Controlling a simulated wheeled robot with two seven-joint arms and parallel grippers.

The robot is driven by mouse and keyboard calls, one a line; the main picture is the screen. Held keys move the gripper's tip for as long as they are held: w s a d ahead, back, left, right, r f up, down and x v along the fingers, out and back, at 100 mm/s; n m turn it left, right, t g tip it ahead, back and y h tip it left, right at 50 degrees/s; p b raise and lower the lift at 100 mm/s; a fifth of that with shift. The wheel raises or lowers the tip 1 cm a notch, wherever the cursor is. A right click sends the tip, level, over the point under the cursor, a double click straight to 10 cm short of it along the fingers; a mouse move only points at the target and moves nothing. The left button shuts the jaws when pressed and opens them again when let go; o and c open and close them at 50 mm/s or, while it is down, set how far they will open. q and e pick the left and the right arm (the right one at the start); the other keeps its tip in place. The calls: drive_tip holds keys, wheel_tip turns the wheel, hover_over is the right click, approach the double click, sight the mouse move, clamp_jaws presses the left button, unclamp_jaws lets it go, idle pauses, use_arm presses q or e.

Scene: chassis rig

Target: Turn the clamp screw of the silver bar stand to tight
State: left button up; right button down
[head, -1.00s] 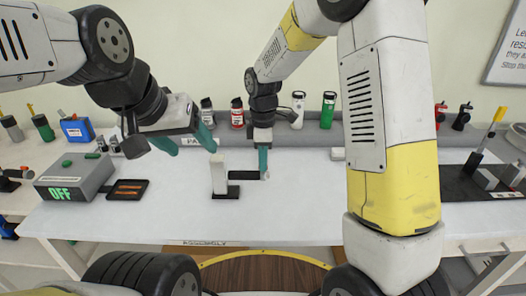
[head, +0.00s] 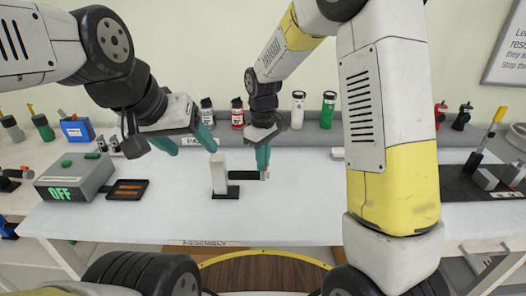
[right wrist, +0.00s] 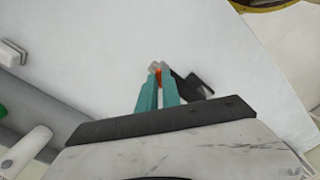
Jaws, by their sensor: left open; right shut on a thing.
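The silver bar stand (head: 219,174) is a pale upright bar on a dark base (head: 226,193), near the middle of the table. My right gripper (head: 263,172) points down just right of the bar, shut on the clamp screw. In the right wrist view its teal fingertips (right wrist: 158,80) close around a small orange part, the clamp screw (right wrist: 158,68), beside a dark part of the stand (right wrist: 190,86). The fingers hide most of the screw. My left gripper (head: 188,145) is open and empty, above and left of the bar, apart from it.
A grey box reading OFF (head: 75,180) and a dark tray (head: 127,189) stand to the left. Several bottles, including a green one (head: 328,108), line the back. A dark mat with tools (head: 475,185) lies right. The table front is clear.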

drive_tip(key=m, duration=0.5)
drive_tip(key=shift+m, duration=2.5)
drive_tip(key=c, duration=1.5)
unclamp_jaws()
